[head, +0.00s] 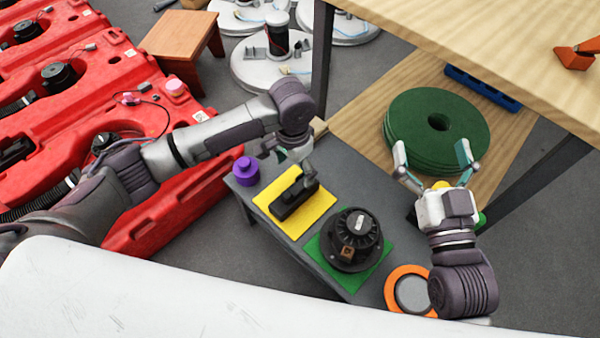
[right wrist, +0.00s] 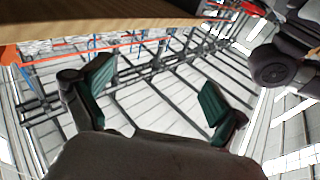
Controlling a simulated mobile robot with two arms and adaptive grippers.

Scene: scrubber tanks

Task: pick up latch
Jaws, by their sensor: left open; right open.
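The latch appears to be the black elongated part (head: 295,197) lying on a yellow mat (head: 322,206) on a small grey table. My left gripper (head: 291,165) is just above and behind the black part, with its fingers pointing down toward it. The fingers are partly hidden, and I cannot tell whether they touch the part. My right gripper (head: 432,150) is open and empty, fingers pointing up, in front of a green disc stack. In the right wrist view its spread fingers (right wrist: 155,82) have nothing between them.
A black motor (head: 352,238) stands on a green mat beside the yellow one. A purple cylinder (head: 246,171) and an orange ring (head: 395,288) are nearby. Green discs (head: 410,115) lie on a wooden shelf, below a tabletop (head: 480,40). Red tanks (head: 60,110) stand at left.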

